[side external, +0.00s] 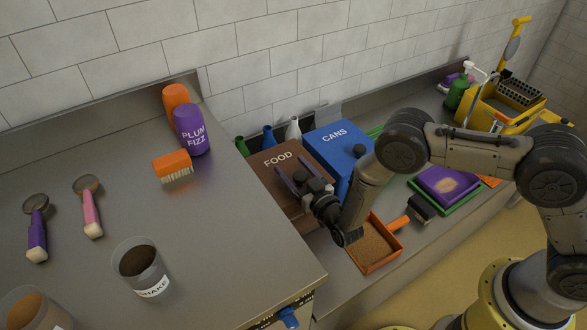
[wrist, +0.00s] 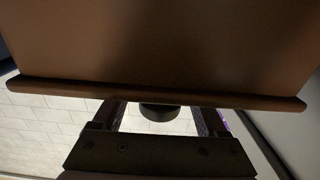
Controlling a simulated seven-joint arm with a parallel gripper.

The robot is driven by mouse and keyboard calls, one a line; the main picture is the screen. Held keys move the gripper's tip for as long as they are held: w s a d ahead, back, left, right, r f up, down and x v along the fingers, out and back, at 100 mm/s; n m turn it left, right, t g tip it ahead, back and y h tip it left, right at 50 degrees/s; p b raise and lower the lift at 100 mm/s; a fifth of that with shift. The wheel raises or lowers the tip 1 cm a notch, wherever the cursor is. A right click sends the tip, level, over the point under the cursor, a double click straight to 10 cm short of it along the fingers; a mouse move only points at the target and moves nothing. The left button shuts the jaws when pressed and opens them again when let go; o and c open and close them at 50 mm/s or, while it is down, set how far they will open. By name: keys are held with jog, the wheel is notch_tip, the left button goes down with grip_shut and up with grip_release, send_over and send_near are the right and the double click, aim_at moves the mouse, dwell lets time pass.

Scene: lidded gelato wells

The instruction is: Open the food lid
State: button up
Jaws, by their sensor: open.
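The brown food lid (side external: 274,159), lettered FOOD, covers a brown well beside a blue one in the side external view. My gripper (side external: 297,172) is over the front part of this lid, its two fingers spread. In the wrist view a broad brown panel with a lipped edge (wrist: 160,92) fills the upper half. A dark round knob (wrist: 160,112) shows just past that edge, between my open fingers. I cannot tell whether the fingers touch it. In the side external view my gripper hides part of the lid's front, and whether the lid is raised is unclear.
The raised counter (side external: 215,235) at left holds a shake cup (side external: 141,262), scoops and bottles.

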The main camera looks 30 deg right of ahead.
grip_shut()
dwell(1.3)
